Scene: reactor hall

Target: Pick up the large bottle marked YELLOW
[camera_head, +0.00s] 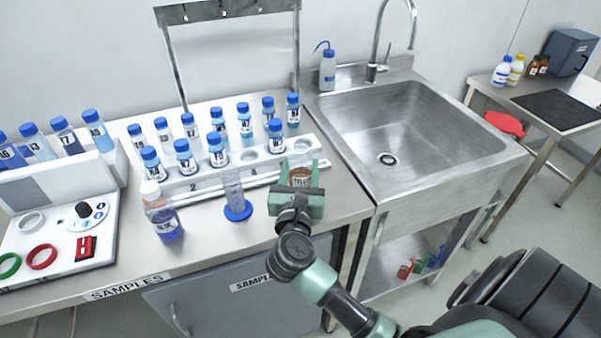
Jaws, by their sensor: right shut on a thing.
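The bottle marked YELLOW (300,177) stands upright at the right end of the sample bench, close to the sink. Its body is clear with brownish-orange contents, and part of its label shows between the jaws. My right gripper (300,192) is shut around this bottle from the front. The gripper hides the bottle's lower part, so I cannot tell whether it touches the bench. A bottle with blue liquid and a white cap (160,212) stands at the bench's front left. My left gripper is not in view.
A clear cylinder on a blue base (236,197) stands just left of my right gripper. A white rack (190,189) with several blue-capped vials lies behind. The steel sink (413,130) is to the right. A side table (484,84) holds small bottles.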

